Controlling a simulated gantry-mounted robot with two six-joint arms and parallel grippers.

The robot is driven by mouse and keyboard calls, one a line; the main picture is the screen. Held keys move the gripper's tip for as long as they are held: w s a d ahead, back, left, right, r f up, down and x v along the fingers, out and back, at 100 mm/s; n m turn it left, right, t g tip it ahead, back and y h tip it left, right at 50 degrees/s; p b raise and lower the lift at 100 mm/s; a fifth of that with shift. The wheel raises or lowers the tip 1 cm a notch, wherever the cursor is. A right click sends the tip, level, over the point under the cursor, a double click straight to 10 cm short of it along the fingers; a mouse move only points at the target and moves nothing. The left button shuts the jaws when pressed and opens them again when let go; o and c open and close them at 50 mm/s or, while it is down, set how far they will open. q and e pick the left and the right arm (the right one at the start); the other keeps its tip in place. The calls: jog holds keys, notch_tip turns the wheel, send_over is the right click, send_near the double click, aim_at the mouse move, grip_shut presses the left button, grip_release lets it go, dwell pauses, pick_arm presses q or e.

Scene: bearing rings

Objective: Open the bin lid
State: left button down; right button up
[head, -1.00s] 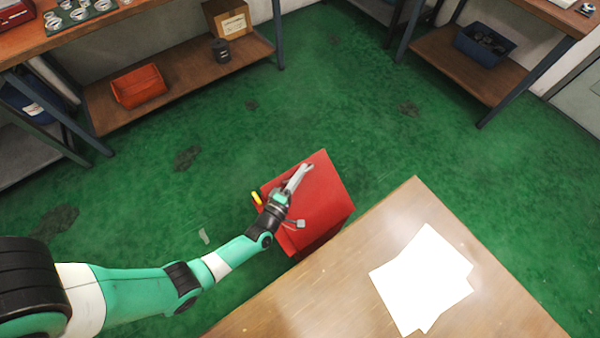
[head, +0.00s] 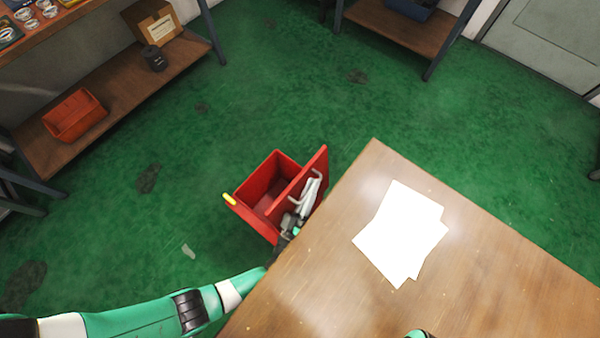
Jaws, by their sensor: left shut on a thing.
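The red bin (head: 262,182) stands on the green floor beside the wooden table. Its interior shows, and its red lid (head: 318,165) is raised and tilted up on the right side. My left gripper (head: 309,190) is at the lid's right part, by the table edge, and is shut on the lid. Its grey fingers lie against the red panel; the exact point of contact is hard to make out. A yellow piece (head: 229,200) sits at the bin's left corner.
The wooden table (head: 330,270) with white paper sheets (head: 400,235) is close to the bin and my left arm. A shelf with an orange bin (head: 75,115), a dark canister (head: 154,58) and a cardboard box (head: 155,22) stands upper left.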

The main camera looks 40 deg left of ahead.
pick_arm(q)
jog(key=shift+d+f+m+h, duration=0.1)
jog(key=shift+d+m+h, duration=0.35)
jog(key=shift+d, duration=0.35)
jog(key=c, duration=1.2)
grip_release()
jog(key=shift+o, duration=0.2)
jog(key=v, duration=1.1)
jog(key=shift+s+f, duration=0.2)
jog(key=shift+s, duration=0.05)
jog(key=shift+d, duration=0.1)
